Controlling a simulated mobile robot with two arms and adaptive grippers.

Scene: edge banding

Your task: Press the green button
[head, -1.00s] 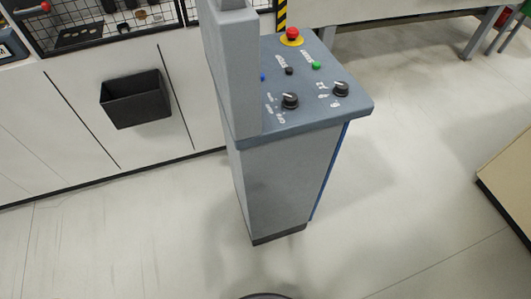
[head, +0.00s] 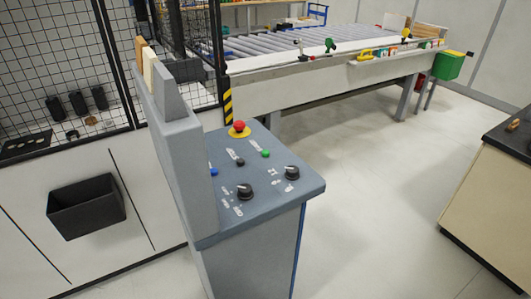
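The green button (head: 265,153) is a small round button on the sloped top of a grey control pedestal (head: 262,190) in the head view. A red mushroom button (head: 239,126) on a yellow ring is behind it, up and to the left. A black button (head: 240,162) is to its left, and a blue button (head: 213,172) is farther left beside the upright panel. Two black knobs, a right one (head: 292,173) and a left one (head: 245,192), are nearer to me. Neither of my grippers is in view.
A roller conveyor table (head: 330,66) stands behind the pedestal. A black bin (head: 86,207) hangs on the white cabinet at left, below a mesh guard. A dark-topped cabinet (head: 490,195) stands at right. The floor (head: 375,200) between the pedestal and that cabinet is clear.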

